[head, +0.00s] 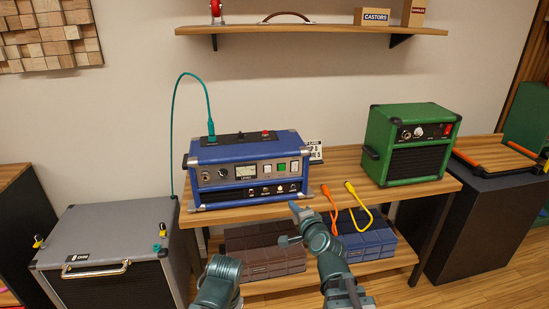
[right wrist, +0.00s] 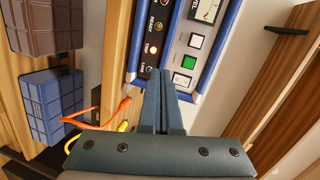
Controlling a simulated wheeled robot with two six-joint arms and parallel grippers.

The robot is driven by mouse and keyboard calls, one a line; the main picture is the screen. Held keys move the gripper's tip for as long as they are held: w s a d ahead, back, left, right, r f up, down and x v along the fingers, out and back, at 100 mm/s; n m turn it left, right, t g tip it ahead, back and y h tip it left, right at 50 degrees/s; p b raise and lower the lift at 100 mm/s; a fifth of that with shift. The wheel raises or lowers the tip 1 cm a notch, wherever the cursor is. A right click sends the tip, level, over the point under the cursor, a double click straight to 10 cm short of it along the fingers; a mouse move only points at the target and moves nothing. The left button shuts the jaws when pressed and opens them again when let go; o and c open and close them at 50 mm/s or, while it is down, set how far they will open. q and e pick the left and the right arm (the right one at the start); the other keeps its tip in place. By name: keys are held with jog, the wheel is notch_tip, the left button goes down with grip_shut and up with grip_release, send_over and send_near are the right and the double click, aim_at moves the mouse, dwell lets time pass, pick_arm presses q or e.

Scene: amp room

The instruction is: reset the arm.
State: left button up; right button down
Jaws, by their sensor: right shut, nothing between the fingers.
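My right gripper (head: 294,208) is shut and empty, just in front of the lower right part of the blue amp (head: 222,190). In the right wrist view its two fingers (right wrist: 164,85) lie together, with tips over the amp's lower front edge; I cannot tell if they touch it. The amp's front has a level meter (head: 246,170), a white button (head: 268,168) and a green button (head: 281,167). The white button (right wrist: 196,41) and green button (right wrist: 189,62) also show in the wrist view. Part of my left arm shows at the bottom; its gripper is not visible.
A green amp (head: 410,145) stands on the wooden bench's right side. Orange (head: 331,205) and yellow (head: 358,205) cables hang over the bench's front edge. A grey cabinet (head: 110,235) stands left, with a teal cable (head: 173,120) looping to the blue amp. Brown and blue cases (head: 265,250) fill the lower shelf.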

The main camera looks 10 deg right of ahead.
jog(key=s+a+n+g+y+p, duration=0.2)
jog(key=s+a+n+g+p, duration=0.7)
jog(key=a, duration=0.4)
pick_arm(q)
notch_tip(320, 180, up, 19)
jog(key=p, duration=0.8)
pick_arm(e)
jog(key=s+d+r+n+g+h, duration=0.1)
jog(key=s+n+g+h, duration=0.2)
jog(key=s, duration=0.5)
jog(key=s+d+n+g+h, duration=0.1)
jog(key=s+n+g+h, duration=0.1)
jog(key=s+n, duration=0.4)
jog(key=shift+s+d+r+n+g+h, duration=0.3)
jog(key=shift+s+r+g+h, duration=0.1)
jog(key=shift+s+g, duration=0.55)
